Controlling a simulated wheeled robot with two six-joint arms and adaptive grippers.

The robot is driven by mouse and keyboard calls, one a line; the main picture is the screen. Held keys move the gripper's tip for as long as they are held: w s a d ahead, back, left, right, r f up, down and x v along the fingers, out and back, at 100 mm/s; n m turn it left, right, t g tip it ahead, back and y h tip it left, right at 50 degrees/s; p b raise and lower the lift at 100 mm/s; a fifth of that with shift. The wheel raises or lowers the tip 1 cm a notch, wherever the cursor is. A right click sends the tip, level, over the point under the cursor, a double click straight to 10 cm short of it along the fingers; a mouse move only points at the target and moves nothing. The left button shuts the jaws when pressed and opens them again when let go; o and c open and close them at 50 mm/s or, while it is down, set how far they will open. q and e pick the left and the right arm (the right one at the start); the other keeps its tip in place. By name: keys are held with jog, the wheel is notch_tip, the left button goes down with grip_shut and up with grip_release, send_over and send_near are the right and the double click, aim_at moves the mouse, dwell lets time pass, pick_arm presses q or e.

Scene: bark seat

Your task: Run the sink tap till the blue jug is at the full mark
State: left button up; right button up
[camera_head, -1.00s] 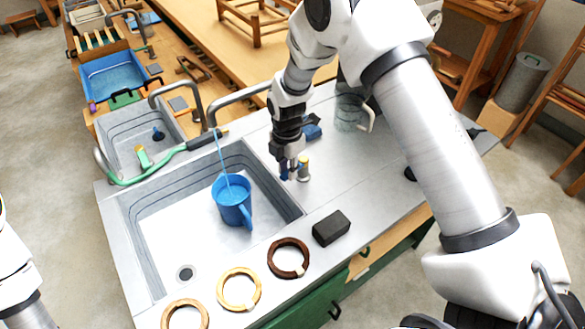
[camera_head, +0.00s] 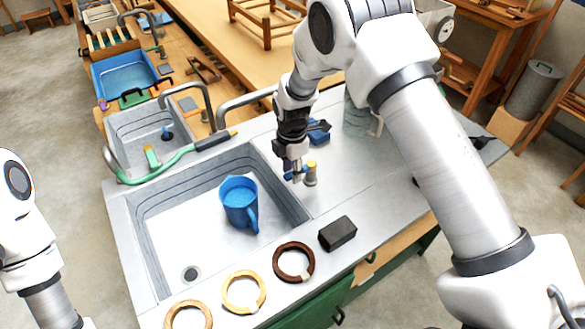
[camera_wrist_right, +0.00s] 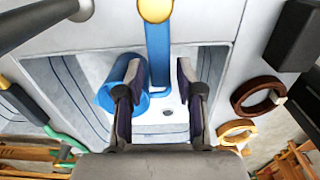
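The blue jug (camera_head: 240,205) stands upright in the sink (camera_head: 165,245), with its handle toward the front. Its full mark and water level cannot be made out. The tap spout (camera_head: 246,101) reaches over the sink's back edge, and no water stream shows from it. The blue tap lever (camera_head: 298,174) joins a yellow-topped post (camera_head: 310,174) on the counter right of the sink. My right gripper (camera_wrist_right: 160,88) is open, its fingers either side of the lever (camera_wrist_right: 158,50) with gaps showing. The jug (camera_wrist_right: 124,90) partly hides behind a finger. My left gripper is out of view.
A green hose (camera_head: 165,170) lies on the left rim. A clear jug (camera_head: 357,115) stands behind my right arm. Bare counter lies right of the post.

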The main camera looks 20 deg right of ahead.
notch_tip(320, 180, up, 12)
dwell(0.6)
